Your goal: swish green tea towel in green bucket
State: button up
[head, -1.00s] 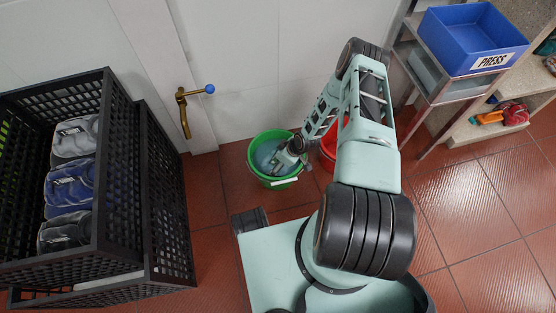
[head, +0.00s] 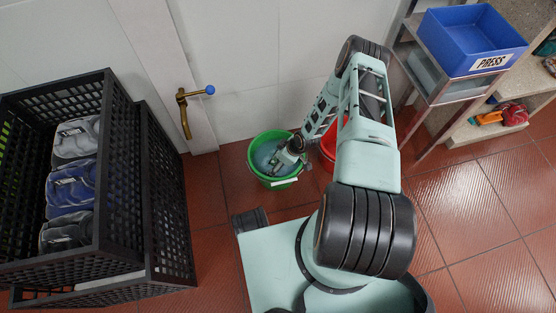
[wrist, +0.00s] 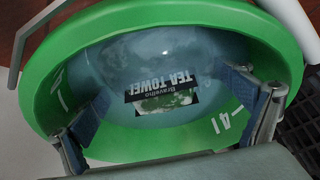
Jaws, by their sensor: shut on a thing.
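The green bucket (head: 272,183) stands on the floor against the wall, holding pale blue water (head: 264,154). In the wrist view its green rim (wrist: 170,17) surrounds my gripper (wrist: 165,103). My gripper (head: 288,164) reaches down inside the bucket, its two fingers set wide apart on either side of the tea towel (wrist: 163,98). The towel shows a dark "TEA TOWEL" label, upside down, and a green and white patch between the fingers. The rest of the cloth is hard to tell from the bluish water. My gripper is shut on the towel.
A red bucket (head: 327,150) stands just right of the green one, partly hidden by my arm. Black crates (head: 120,190) with folded cloths are at left. A brass tap (head: 184,112) is on the wall. A blue "PRESS" tub (head: 470,40) sits on a stand at right.

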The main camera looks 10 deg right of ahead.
jog(key=shift+r, duration=0.6)
jog(key=shift+f+b, duration=0.55)
jog(key=shift+f, duration=0.55)
jog(key=shift+r+p, duration=0.75)
jog(key=shift+r, duration=0.4)
jog(key=shift+f+b, duration=0.75)
jog(key=shift+f, duration=0.4)
dwell(0.4)
notch_tip(320, 180, up, 14)
jog(key=p, duration=0.9)
dwell(1.0)
